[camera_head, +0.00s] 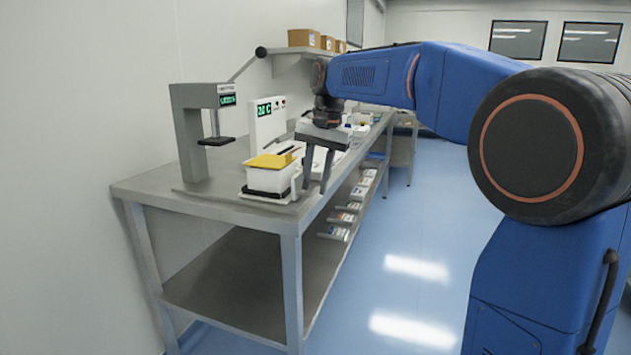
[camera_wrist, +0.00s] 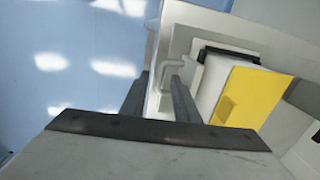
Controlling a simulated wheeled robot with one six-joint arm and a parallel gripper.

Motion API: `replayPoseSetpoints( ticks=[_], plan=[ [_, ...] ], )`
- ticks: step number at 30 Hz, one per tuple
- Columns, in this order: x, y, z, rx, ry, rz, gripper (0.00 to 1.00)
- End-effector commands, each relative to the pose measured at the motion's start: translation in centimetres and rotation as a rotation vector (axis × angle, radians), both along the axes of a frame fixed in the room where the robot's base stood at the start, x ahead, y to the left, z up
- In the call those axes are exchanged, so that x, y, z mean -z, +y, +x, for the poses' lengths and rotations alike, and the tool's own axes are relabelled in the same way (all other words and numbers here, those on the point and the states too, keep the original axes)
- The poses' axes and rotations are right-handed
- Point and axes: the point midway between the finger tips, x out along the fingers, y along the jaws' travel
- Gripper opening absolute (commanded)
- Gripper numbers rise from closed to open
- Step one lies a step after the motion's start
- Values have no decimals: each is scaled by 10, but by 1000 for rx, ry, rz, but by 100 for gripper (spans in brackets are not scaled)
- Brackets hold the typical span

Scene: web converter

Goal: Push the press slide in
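The press (camera_head: 188,130) is a grey C-shaped frame with a green display and a dark pressing plate, standing on the bench at left. In front of it is a white slide-like box (camera_head: 268,182) with a dark rim and a yellow sheet (camera_head: 270,161) on top. I cannot tell for certain that this box is the press slide. A white handle (camera_head: 296,186) stands on its right side. My gripper (camera_head: 315,189) points down just right of the handle, fingers apart and empty. In the wrist view my gripper (camera_wrist: 160,77) has the handle (camera_wrist: 170,72) near its fingertips; contact is unclear.
The steel bench (camera_head: 225,209) runs along the wall. A white unit with a green display (camera_head: 266,122) stands behind the box. A lever with a black knob (camera_head: 261,52) rises behind the press. The blue floor (camera_head: 420,240) right of the bench is clear.

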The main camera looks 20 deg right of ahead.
Motion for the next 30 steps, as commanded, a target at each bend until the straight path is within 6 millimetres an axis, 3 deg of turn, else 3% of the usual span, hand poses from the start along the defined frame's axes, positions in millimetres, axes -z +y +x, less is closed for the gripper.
replayPoseSetpoints(
  ticks=[6,10,20,26,30],
  plan=[
    [0,0,0,0,0,0,28],
    [0,0,0,0,0,0,0],
    [0,4,3,-1,1,0,0],
    [1,27,19,-3,0,0,0],
    [1,52,37,-4,0,0,0]
  ],
)
